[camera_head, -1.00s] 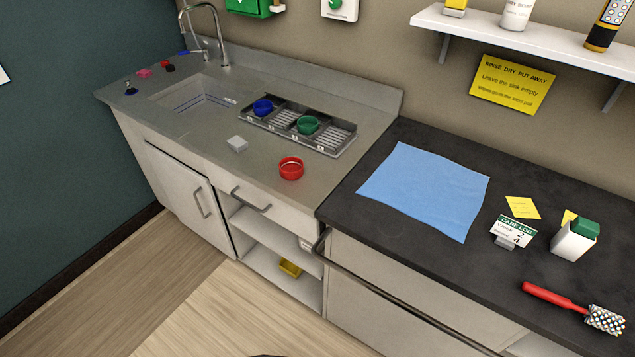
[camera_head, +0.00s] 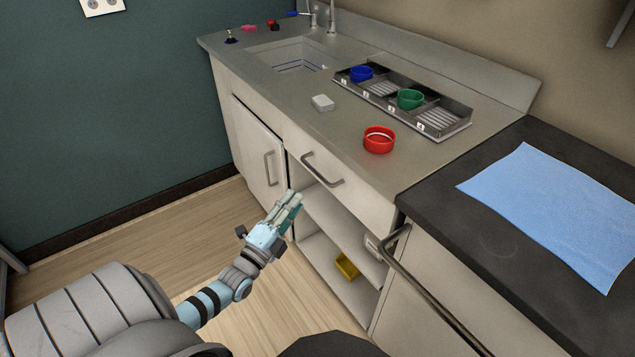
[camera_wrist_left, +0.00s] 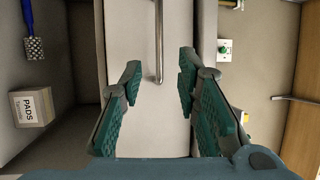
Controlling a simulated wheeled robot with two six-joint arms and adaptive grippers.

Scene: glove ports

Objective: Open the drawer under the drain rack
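The drawer (camera_head: 355,192) under the drain rack (camera_head: 440,133) has a pale front with a grey bar handle (camera_head: 323,170); it looks closed. My left gripper (camera_head: 295,200) is in front of the cabinet, below and left of the handle in the head view. In the left wrist view its green-padded fingers (camera_wrist_left: 160,84) are open and empty. There the handle (camera_wrist_left: 158,45) runs lengthwise, its near end in line with the gap between the fingertips; I see no contact. My right gripper is not in view.
A cupboard door (camera_head: 258,150) with its own handle is left of the drawer. Below is an open shelf with a yellow item (camera_head: 346,266). A dark counter (camera_head: 440,205) with a long rail (camera_head: 410,275) stands right. A PADS box (camera_wrist_left: 33,106) shows in the wrist view.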

